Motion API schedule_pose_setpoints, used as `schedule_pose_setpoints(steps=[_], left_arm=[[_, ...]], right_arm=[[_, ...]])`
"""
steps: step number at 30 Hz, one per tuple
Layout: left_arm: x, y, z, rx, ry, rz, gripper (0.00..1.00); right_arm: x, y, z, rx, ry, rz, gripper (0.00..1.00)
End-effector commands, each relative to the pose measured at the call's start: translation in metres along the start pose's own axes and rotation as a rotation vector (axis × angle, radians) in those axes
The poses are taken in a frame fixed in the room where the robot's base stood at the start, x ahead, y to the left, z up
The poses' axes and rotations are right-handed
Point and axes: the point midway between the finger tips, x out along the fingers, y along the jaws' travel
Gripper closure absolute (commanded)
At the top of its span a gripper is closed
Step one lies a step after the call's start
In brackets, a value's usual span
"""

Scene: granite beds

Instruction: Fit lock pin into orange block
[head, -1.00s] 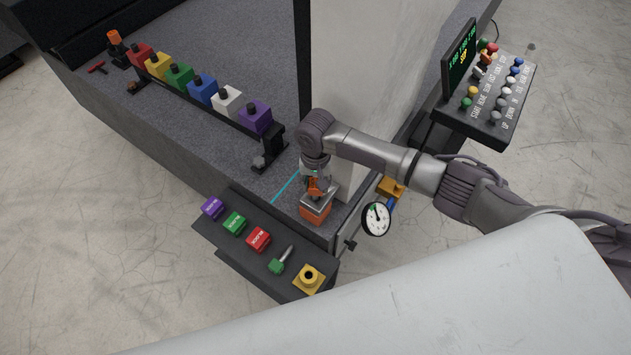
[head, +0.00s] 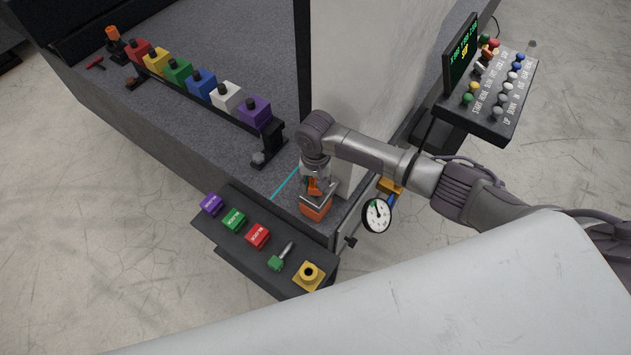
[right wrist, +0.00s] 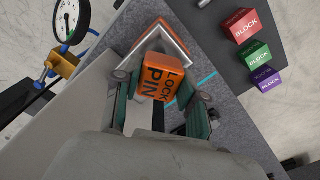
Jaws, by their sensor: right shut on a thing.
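The orange block (head: 315,211) sits on the granite surface near its front corner. A lock pin with an orange labelled head (right wrist: 159,78) is held in my right gripper (right wrist: 160,98), which is shut on it, directly over the block. In the right wrist view the block (right wrist: 158,34) shows just beyond the pin's head, with a pale top edge. My right gripper also shows in the head view (head: 316,190), pointing down at the block. The pin's lower end is hidden, so I cannot tell how deep it sits. My left gripper is not in view.
A dial gauge (head: 377,215) stands close to the right of the block. A dark shelf (head: 235,255) in front holds purple, green and red blocks, a green-handled pin and a yellow socket (head: 309,277). A row of coloured blocks (head: 200,85) stands behind. A control panel (head: 490,95) is at right.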

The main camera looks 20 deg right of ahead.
Motion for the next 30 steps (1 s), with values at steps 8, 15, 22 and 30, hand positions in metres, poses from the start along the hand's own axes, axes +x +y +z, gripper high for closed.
schedule_pose_setpoints(steps=[8, 15, 22, 30], left_arm=[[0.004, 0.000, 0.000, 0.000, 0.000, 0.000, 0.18], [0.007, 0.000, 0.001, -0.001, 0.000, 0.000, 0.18], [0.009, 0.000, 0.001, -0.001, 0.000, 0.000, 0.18], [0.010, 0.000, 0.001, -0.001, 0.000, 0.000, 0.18]], right_arm=[[0.006, -0.001, 0.000, -0.001, 0.000, -0.002, 1.00], [0.012, -0.001, 0.000, -0.001, 0.000, -0.001, 1.00], [0.017, -0.001, 0.000, 0.000, 0.000, -0.001, 1.00], [0.019, -0.001, 0.000, 0.000, 0.001, -0.001, 0.42]])
